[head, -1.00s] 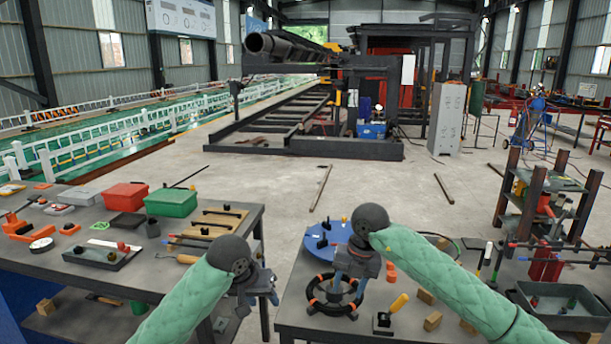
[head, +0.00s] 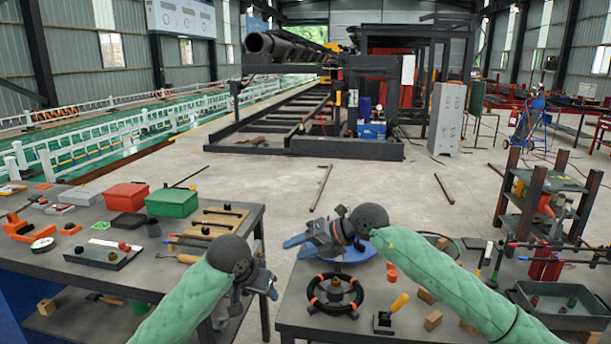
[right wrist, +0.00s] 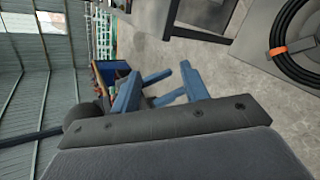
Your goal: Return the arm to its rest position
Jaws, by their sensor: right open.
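My right arm comes in from the right over the right table, and its gripper (head: 297,244) points left above the table's left side. In the right wrist view its two blue fingers (right wrist: 158,88) stand apart with nothing between them. My left gripper (head: 272,287) hangs low by the gap between the two tables, seen side-on. Its finger spacing is not clear.
A black-and-orange ring (head: 335,295) lies below my right gripper, with a blue disc (head: 365,249) behind it. A grey tray (head: 520,296) is at right. The left table (head: 150,272) holds bins and tools.

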